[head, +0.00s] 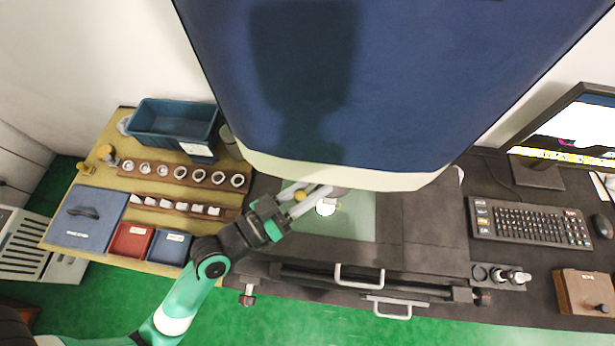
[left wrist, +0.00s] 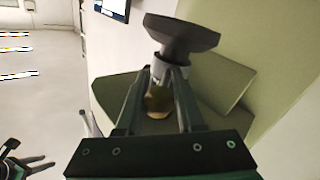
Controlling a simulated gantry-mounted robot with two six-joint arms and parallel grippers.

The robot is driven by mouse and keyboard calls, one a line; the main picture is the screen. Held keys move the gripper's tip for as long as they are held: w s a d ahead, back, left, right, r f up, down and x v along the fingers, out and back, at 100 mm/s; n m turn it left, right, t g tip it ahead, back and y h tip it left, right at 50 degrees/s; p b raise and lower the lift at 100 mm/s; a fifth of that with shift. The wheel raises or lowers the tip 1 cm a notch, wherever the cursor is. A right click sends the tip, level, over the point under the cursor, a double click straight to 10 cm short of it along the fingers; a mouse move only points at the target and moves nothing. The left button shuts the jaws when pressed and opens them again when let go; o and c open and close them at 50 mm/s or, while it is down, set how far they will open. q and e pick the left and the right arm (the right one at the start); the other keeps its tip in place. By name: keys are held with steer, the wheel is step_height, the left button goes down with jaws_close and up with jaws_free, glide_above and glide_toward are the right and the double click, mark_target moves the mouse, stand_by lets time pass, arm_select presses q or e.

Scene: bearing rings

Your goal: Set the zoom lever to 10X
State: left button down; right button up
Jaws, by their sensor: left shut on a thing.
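My left gripper (head: 312,192) reaches in under the front edge of the large blue-and-white machine housing (head: 330,90). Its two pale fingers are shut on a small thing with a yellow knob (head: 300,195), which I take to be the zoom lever. In the left wrist view a brass-coloured knob (left wrist: 157,102) lies between the fingers. A dark flared lens part (left wrist: 182,36) with a silver collar shows at the fingertips. No zoom scale or 10X mark is readable. My right gripper (left wrist: 38,164) shows small at the lower left of the left wrist view, its prongs apart.
A bright light spot (head: 326,208) falls on the stage under the housing. On the left, a wooden board (head: 112,262) carries rows of rings (head: 180,173), a teal bin (head: 150,118), and red (head: 131,240) and blue trays. A keyboard (head: 530,222) and monitor stand on the right.

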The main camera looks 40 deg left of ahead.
arm_select(q)
steer(key=shift+d+f, duration=0.1)
steer(key=c, duration=0.6)
jaws_free()
steer(key=shift+s+a, duration=0.2)
steer(key=shift+s, duration=0.15)
steer(key=b+v, duration=0.1)
steer(key=v, duration=0.1)
steer(key=b+v, duration=0.1)
steer(key=v, duration=0.2)
steer(key=shift+s+a+f, duration=0.15)
steer(key=shift+s+f, duration=0.05)
steer(key=shift+s, duration=0.15)
steer(key=p, duration=0.1)
glide_toward(295, 200)
steer(key=shift+w, duration=1.3)
steer(key=shift+d+f, duration=0.25)
steer(key=shift+d, duration=0.2)
